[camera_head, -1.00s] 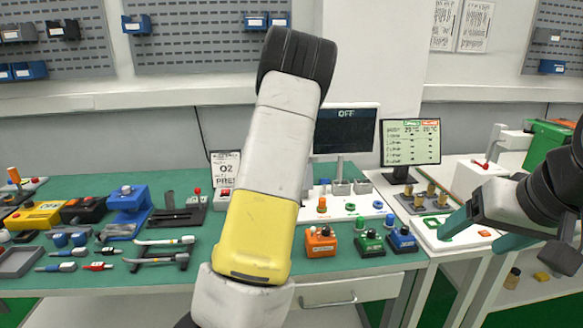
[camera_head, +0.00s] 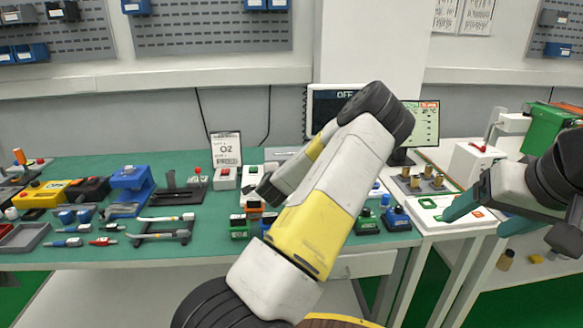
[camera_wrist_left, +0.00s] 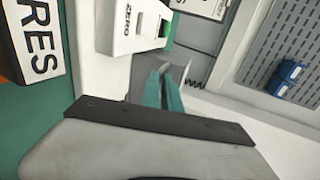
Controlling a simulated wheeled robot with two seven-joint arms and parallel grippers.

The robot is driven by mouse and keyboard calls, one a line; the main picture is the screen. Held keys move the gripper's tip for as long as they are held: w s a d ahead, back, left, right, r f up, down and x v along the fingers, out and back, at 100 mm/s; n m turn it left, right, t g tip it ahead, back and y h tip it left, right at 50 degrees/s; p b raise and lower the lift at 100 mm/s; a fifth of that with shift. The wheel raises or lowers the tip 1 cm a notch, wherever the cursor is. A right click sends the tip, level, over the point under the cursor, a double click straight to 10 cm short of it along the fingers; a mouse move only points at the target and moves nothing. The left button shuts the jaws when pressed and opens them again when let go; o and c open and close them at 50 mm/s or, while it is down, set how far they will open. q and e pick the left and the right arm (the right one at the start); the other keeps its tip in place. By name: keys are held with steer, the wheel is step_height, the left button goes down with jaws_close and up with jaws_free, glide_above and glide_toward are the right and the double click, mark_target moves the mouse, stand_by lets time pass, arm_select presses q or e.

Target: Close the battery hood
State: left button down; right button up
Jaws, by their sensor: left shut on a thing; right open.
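I cannot pick out the battery hood with certainty in either view. My left arm rises through the middle of the head view and bends back down to the left over the bench. Its gripper is hard to make out there. In the left wrist view my left gripper (camera_wrist_left: 170,92) shows two teal fingers close together beside a white device marked ZERO (camera_wrist_left: 128,30). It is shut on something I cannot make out. My right gripper (camera_head: 474,224) is open and empty, with teal fingers over a white tray (camera_head: 428,222) at the right.
The green bench (camera_head: 95,255) carries a blue stand (camera_head: 130,178), several tools and small coloured boxes. A monitor (camera_head: 420,125) stands behind. A green box (camera_head: 545,128) is at the far right.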

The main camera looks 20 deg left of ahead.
arm_select(q)
steer(key=shift+w+d+f, duration=0.2)
steer(key=shift+w+f, duration=0.05)
steer(key=shift+w, duration=0.15)
steer(key=c, duration=1.8)
jaws_free()
steer(key=shift+w+a+f, duration=0.2)
steer(key=o, duration=0.3)
steer(key=shift+w+a+f, duration=0.15)
steer(key=shift+w+a, duration=0.05)
steer(key=shift+a, duration=0.35)
steer(key=shift+s+a, duration=0.1)
steer(key=shift+a, duration=0.2)
steer(key=shift+s+d+r, duration=0.1)
steer(key=shift+d+r, duration=0.1)
steer(key=shift+r, duration=0.05)
steer(key=v, duration=0.7)
steer(key=shift+s, duration=0.25)
